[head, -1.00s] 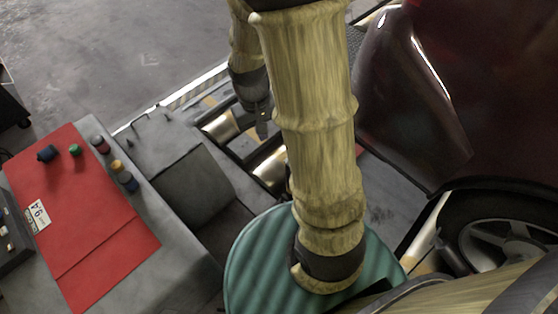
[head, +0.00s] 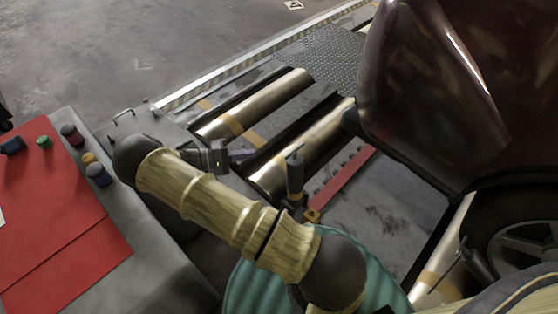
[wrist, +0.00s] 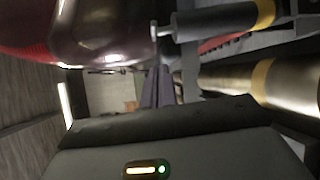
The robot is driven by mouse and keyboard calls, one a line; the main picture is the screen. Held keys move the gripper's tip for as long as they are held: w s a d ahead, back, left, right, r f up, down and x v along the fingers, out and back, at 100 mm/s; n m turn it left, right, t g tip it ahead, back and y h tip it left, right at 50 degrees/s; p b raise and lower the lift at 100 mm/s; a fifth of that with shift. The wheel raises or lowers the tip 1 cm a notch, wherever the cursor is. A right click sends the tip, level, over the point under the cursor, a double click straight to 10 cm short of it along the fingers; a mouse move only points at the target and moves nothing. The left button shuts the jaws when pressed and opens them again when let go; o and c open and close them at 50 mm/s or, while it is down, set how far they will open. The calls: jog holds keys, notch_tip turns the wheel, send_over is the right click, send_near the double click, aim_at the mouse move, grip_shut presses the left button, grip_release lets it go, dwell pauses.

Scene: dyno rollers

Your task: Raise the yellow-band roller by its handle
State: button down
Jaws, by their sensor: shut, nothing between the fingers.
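Metal rollers lie in the floor frame. The far roller (head: 265,100) has a yellow band; the nearer roller (head: 310,140) is partly hidden behind my gripper and a handle. That black handle (head: 295,172) stands upright at the nearer roller's end, with a yellow piece at its foot. In the wrist view a black handle (wrist: 215,20) with a yellow band lies across the top, and a yellow-banded roller (wrist: 225,80) is at the right. My gripper (head: 250,156) is shut and empty, left of the handle and apart from it. Its fingers (wrist: 157,88) also show in the wrist view.
A dark red car (head: 440,90) with a wheel (head: 525,245) stands at the right. Another black handle (head: 478,262) is by that wheel. A grey table (head: 160,255) with a red mat (head: 60,240) and several small cylinders is at the left. A red strip (head: 342,182) lies beside the nearer roller.

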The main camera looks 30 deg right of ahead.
jog(key=shift+w+a+f+t+h, duration=0.3)
jog(key=shift+a+f+h, duration=0.1)
jog(key=shift+f+h, duration=0.15)
jog(key=shift+w+a+f+t+h, duration=0.3)
jog(key=shift+a+f+h, duration=0.05)
jog(key=shift+f+h, duration=0.15)
jog(key=shift+d+b, duration=0.1)
jog(key=shift+b, duration=0.25)
jog(key=b, duration=0.4)
send_near(297, 148)
jog(key=w+d+f, duration=0.2)
jog(key=w+d, duration=0.1)
jog(key=shift+s+d+r+b, duration=0.3)
jog(key=shift+s+d+b, duration=0.25)
jog(key=shift+s, duration=0.1)
jog(key=shift+s+d+r+b, duration=0.25)
jog(key=shift+s+d+b, duration=0.25)
jog(key=shift+s, duration=0.2)
jog(key=shift+s+p, duration=0.15)
jog(key=shift+p, duration=0.15)
